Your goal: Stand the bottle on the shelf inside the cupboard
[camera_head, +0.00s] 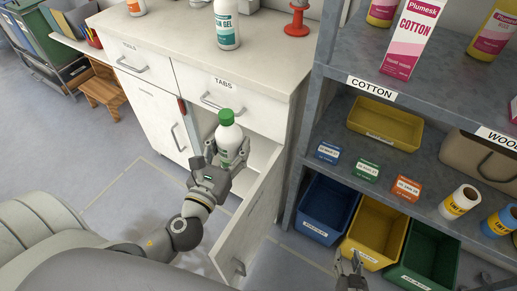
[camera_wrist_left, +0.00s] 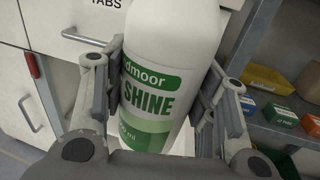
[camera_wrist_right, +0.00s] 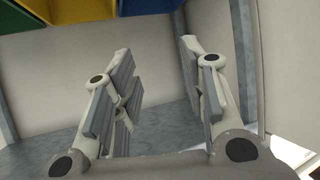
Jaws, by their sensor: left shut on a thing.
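The bottle (camera_head: 230,138) is white with a green cap and a green label; it stands roughly upright. My left gripper (camera_head: 226,153) is shut around its body, and the left wrist view shows the bottle (camera_wrist_left: 165,70) between both fingers. The bottle is at the opening of the white cupboard (camera_head: 262,152), below the drawer marked TABS. The cupboard door (camera_head: 247,215) is swung open to the right. The shelf inside is mostly hidden by the bottle, gripper and door. My right gripper (camera_wrist_right: 160,85) is open and empty; in the head view it is low, by the bins.
A grey shelf unit (camera_head: 312,145) stands right of the cupboard, with blue (camera_head: 327,208), yellow (camera_head: 372,230) and green (camera_head: 428,256) bins at its bottom. A gel bottle (camera_head: 226,25) and a red-based item (camera_head: 297,22) stand on the counter (camera_head: 180,35). A wooden step stool (camera_head: 103,92) is at left.

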